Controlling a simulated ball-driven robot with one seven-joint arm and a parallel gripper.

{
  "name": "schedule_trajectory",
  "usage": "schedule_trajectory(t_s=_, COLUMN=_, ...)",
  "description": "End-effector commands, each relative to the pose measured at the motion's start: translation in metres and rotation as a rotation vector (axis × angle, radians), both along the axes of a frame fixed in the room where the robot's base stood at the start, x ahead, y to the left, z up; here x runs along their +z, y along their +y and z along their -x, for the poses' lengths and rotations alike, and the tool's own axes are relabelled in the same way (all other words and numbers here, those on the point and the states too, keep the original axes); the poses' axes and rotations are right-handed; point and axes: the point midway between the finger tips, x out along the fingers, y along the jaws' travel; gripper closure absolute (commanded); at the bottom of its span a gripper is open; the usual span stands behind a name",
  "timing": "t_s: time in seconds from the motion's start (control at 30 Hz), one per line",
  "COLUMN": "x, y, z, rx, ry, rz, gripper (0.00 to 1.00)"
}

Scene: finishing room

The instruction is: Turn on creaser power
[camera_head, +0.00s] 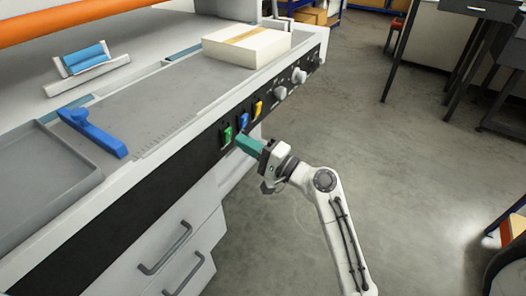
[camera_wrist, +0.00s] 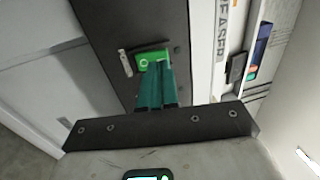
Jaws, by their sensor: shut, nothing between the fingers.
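The creaser is a pale bench-like machine with a black control panel (camera_head: 190,165) along its front edge. A green switch (camera_head: 227,134) is at the near end of a row on the panel. It also shows in the wrist view (camera_wrist: 145,59), with a round light mark on its face and the lettering "EASER" (camera_wrist: 222,30) to its right. My gripper (camera_head: 241,138) has teal fingers, shut and empty. In the wrist view the fingertips (camera_wrist: 158,66) lie over the lower right part of the green switch. I cannot tell whether they touch it.
A blue switch (camera_head: 243,121) and a yellow switch (camera_head: 258,108) sit beyond the green one, then several grey knobs (camera_head: 280,93). Drawers (camera_head: 178,250) are below.

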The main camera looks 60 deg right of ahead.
Motion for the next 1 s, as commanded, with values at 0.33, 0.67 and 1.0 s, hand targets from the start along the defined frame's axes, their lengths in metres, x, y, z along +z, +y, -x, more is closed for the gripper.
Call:
schedule_trajectory(t_s=0.33, x=0.004, y=0.0, z=-0.021, rx=-0.001, ry=0.0, rz=0.0, gripper=1.0)
schedule_trajectory(t_s=0.67, x=0.006, y=0.0, z=-0.021, rx=-0.001, ry=0.003, rz=-0.001, gripper=1.0)
schedule_trajectory(t_s=1.0, x=0.017, y=0.001, z=-0.029, rx=0.0, ry=0.091, rz=0.001, gripper=1.0)
